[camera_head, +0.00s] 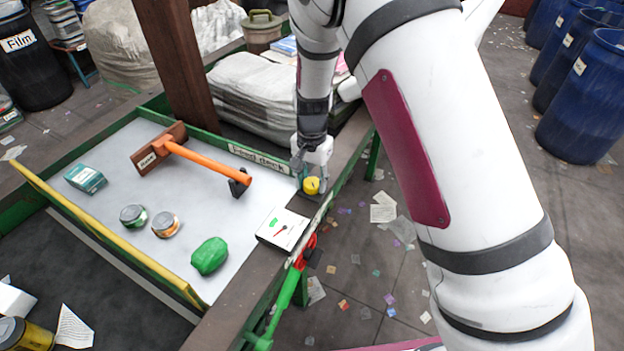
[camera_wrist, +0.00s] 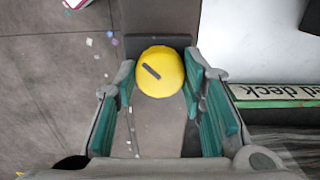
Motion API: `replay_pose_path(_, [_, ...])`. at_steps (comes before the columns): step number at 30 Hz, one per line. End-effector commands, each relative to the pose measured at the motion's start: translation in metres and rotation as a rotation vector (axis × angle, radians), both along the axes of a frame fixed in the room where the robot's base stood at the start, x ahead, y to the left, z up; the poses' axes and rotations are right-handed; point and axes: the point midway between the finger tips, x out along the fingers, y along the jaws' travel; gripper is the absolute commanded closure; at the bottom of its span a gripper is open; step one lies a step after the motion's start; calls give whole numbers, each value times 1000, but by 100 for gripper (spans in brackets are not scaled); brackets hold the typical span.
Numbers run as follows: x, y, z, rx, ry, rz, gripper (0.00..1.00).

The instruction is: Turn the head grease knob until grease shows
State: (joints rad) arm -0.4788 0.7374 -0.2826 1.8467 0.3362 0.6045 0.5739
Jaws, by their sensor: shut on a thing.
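The grease knob (camera_head: 311,185) is yellow and round and sits on the brown rail at the right edge of the head deck. In the wrist view the knob (camera_wrist: 160,72) shows from above, with a dark slanted mark on its top. My gripper (camera_head: 308,172) comes down over the knob in the head view. In the wrist view my gripper (camera_wrist: 161,88) has its teal-padded fingers on both sides of the knob, shut on it. I see no grease around the knob, though the fingers hide part of its sides.
The white deck (camera_head: 190,215) holds an orange-handled tool (camera_head: 205,161), a teal box (camera_head: 86,179), two cans and a green lump (camera_head: 209,256). A white gauge box (camera_head: 283,229) and a green-and-red lever (camera_head: 290,290) are near the knob. Blue barrels (camera_head: 590,95) stand at right.

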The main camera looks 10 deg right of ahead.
Motion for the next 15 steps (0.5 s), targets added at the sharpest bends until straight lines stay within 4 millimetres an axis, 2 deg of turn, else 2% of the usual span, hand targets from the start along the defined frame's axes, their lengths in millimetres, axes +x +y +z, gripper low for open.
replay_pose_path(8, [0, 1, 0, 1, -1, 1, 91])
replay_pose_path(9, [0, 1, 0, 1, -1, 1, 58])
replay_pose_path(11, [0, 1, 0, 1, -1, 1, 45])
replay_pose_path(15, [0, 0, 0, 1, -1, 1, 42])
